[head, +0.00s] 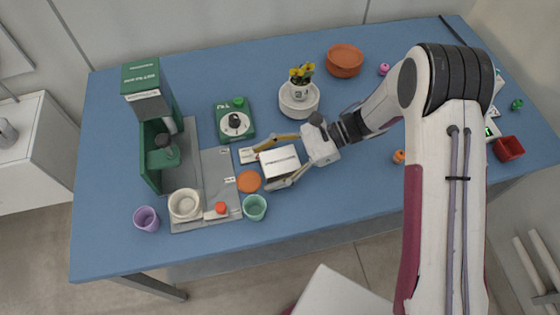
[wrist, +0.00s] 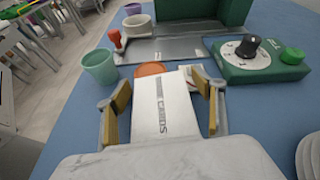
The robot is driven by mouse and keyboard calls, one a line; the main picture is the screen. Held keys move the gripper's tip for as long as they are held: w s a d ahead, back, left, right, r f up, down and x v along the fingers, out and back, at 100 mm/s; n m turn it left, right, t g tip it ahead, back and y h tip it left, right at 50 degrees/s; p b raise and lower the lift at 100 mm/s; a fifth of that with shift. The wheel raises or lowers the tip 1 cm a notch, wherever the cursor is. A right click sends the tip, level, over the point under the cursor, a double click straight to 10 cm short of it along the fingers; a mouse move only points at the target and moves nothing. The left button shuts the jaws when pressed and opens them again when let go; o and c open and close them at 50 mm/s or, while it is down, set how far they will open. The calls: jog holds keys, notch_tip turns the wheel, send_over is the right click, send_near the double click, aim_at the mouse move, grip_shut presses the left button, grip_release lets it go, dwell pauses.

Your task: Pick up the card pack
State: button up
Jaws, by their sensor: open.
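The card pack (head: 280,161) is a white box on the blue table, and its printed lettering reads CARDS in the wrist view (wrist: 165,108). My gripper (head: 263,167) is open, with one tan-padded finger on each side of the pack. In the wrist view my gripper (wrist: 163,100) has the pack between its fingers, with a narrow gap visible on each side. The pack's near end is hidden behind the pale gripper body in the wrist view.
An orange disc (head: 249,181) lies just beyond the pack, with a teal cup (head: 255,208) near it. A grey tray (head: 215,165) and a green dial box (head: 234,120) stand farther left.

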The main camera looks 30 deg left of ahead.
aim_at(269, 163)
jog(key=c, duration=1.3)
jog(key=shift+r, duration=5)
